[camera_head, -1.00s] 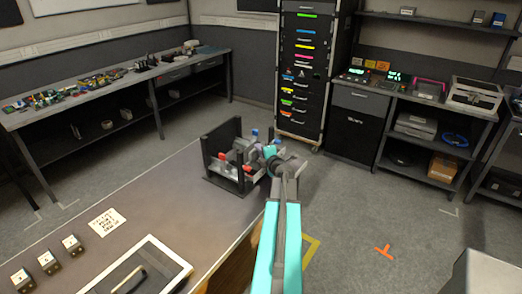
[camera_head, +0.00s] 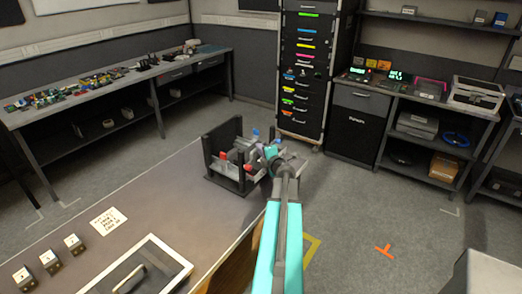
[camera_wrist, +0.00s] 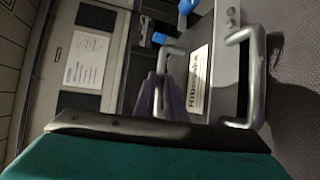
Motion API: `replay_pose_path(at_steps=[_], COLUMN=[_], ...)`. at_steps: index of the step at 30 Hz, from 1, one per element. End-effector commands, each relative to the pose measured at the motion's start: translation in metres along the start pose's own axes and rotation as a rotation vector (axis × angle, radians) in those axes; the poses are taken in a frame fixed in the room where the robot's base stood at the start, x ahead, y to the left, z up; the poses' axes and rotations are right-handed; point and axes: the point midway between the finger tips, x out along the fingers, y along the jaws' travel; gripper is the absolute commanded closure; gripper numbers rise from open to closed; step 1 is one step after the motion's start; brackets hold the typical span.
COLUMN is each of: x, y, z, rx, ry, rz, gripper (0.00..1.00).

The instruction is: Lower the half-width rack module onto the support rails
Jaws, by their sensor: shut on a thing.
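In the wrist view the rack module (camera_wrist: 226,62) shows a grey front with a printed label and two metal bar handles. My gripper (camera_wrist: 160,82) is shut on the left handle (camera_wrist: 168,60). In the head view my gripper (camera_head: 268,153) is at the right side of a small black open rack frame (camera_head: 239,180) on the table. The grey module is between the frame's sides, partly hidden by the frame and my arm. Red parts (camera_head: 223,156) and blue parts (camera_wrist: 159,38) show at the frame. Whether the module touches the support rails cannot be told.
The dark table (camera_head: 165,195) holds a printed card (camera_head: 108,221), several small numbered blocks (camera_head: 50,261) and a pale-edged tray (camera_head: 180,265) with a dark bar in it. Open floor lies right of the table. A tall drawer cabinet (camera_head: 302,75) stands behind.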

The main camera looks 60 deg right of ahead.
Motion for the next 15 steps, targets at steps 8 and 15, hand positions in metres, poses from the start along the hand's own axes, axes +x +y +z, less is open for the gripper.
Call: replay_pose_path(at_steps=[8,15], x=[-0.0007,-0.0005], y=[-0.0010,-0.0016], z=[0.0000,-0.0001], rx=[-0.001,0.000], ry=[0.000,0.000], rz=[0.000,-0.001], gripper=[1.00,0.68])
